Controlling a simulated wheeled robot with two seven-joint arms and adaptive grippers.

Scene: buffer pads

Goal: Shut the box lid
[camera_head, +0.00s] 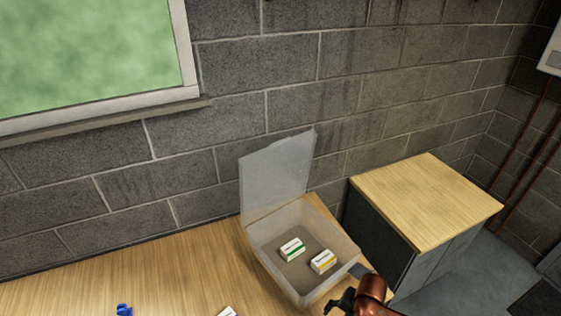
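A translucent, pale plastic box (324,232) stands on the wooden table near its right end. Its lid (275,178) is open and stands roughly upright along the back edge, leaning slightly back toward the wall. Inside lie a white carton with a green band (292,250) and a white carton with a yellow band (323,262). My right gripper (345,300) shows at the bottom edge, just off the box's front right corner. It is partly cut off, and I cannot tell whether its fingers are open. My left gripper is not in view.
The wooden table (120,270) is mostly bare to the left. A small blue object (124,310) and a white item (227,312) are cut off at the bottom edge. A wood-topped cabinet (425,203) stands to the right. A block wall (330,90) rises behind the lid.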

